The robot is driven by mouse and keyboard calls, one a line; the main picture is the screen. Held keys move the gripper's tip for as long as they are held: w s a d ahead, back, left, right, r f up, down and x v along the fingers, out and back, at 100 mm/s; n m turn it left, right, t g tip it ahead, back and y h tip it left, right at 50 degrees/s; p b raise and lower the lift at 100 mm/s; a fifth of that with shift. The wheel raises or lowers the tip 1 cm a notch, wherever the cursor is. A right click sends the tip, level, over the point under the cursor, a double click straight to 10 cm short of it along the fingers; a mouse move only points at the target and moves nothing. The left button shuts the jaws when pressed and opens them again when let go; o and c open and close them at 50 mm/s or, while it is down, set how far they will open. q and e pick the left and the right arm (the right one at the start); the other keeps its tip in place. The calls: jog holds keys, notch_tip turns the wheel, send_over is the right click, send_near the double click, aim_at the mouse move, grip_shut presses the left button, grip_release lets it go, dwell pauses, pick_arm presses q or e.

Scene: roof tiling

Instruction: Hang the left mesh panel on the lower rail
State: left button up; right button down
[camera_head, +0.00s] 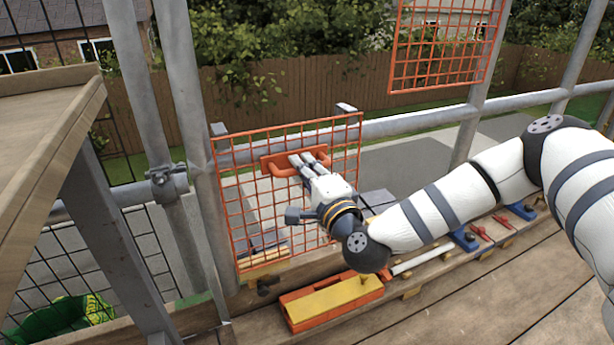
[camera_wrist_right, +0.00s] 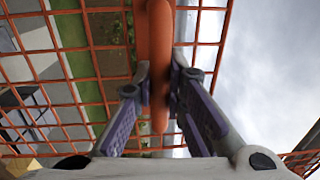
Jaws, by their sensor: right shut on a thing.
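The orange mesh panel (camera_head: 238,215) stands roughly upright in front of the lower rail (camera_head: 415,122), a grey horizontal tube. Two grey hooks, a left one (camera_head: 218,129) and a right one (camera_head: 346,107), are at its top corners. Both appear above the rail in the picture; I cannot tell whether they touch it. My right gripper (camera_head: 303,163) is shut on the panel's orange handle (camera_head: 280,166). In the right wrist view the fingers (camera_wrist_right: 160,88) close around the handle bar (camera_wrist_right: 155,35), with mesh behind. My left gripper is out of view.
Another orange mesh panel (camera_head: 445,75) is at the upper right. Scaffold posts (camera_head: 185,110) stand left of the held panel. An orange tray with a yellow top (camera_head: 330,302) and tools, including red ones (camera_head: 480,233), lie along the boards below. A wooden surface (camera_head: 40,150) fills the left side.

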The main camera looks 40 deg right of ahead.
pick_arm(q)
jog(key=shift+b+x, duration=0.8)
jog(key=shift+b, duration=0.05)
pick_arm(e)
jog(key=shift+f, duration=1.95)
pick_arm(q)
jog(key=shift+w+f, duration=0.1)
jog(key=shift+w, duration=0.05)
pick_arm(e)
jog(key=c, duration=1.6)
grip_release()
jog(key=shift+s, duration=0.1)
jog(key=shift+o, duration=0.2)
jog(key=r+v, duration=0.1)
jog(key=v, duration=1.1)
jog(key=shift+f, duration=0.5)
